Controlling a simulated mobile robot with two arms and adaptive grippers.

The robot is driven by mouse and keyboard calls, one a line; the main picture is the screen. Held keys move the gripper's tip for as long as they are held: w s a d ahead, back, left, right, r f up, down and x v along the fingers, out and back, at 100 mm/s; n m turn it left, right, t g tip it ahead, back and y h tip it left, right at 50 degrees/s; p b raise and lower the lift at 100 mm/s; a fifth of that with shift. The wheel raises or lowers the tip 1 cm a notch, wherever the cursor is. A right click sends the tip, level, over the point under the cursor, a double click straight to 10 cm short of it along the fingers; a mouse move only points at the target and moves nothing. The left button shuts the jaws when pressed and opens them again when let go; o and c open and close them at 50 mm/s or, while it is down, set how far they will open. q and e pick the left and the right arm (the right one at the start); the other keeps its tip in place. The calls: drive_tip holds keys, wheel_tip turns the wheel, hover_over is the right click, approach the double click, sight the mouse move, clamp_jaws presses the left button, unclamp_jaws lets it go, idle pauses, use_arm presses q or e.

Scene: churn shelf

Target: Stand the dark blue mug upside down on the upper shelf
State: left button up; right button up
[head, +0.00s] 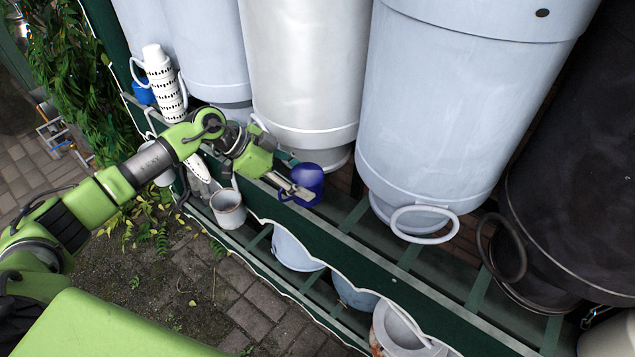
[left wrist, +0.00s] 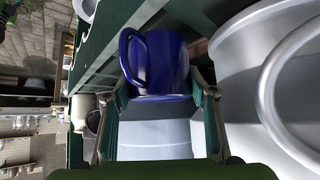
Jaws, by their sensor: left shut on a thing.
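The dark blue mug (head: 309,180) is held by my left gripper (head: 296,189) at the front edge of the green upper shelf (head: 400,272). A smooth, rounded end, which looks like its closed base, faces up in the head view. Its handle points to the left. In the left wrist view the mug (left wrist: 165,65) sits between the two fingers of my left gripper (left wrist: 165,98), its handle on the left. I cannot tell whether the mug touches the shelf. My right gripper is not in view.
Large pale churns (head: 450,110) stand behind the mug on the upper shelf, and a dark churn (head: 570,190) is at the right. White perforated cups (head: 165,82) are stacked at the left. A pale pot (head: 228,208) and buckets (head: 292,249) stand lower down. Bare slats show right of the mug.

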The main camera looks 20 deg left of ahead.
sight(310, 173)
use_arm(q)
drive_tip(key=d, duration=0.1)
drive_tip(key=w+d, duration=0.1)
drive_tip(key=d, duration=0.1)
drive_tip(key=shift+w+d, duration=0.15)
drive_tip(key=shift+w, duration=0.15)
drive_tip(key=shift+f+p, duration=0.4)
drive_tip(key=shift+f, duration=1.4)
drive_tip(key=o, duration=1.2)
drive_tip(key=b+v, duration=0.1)
drive_tip(key=v, duration=1.1)
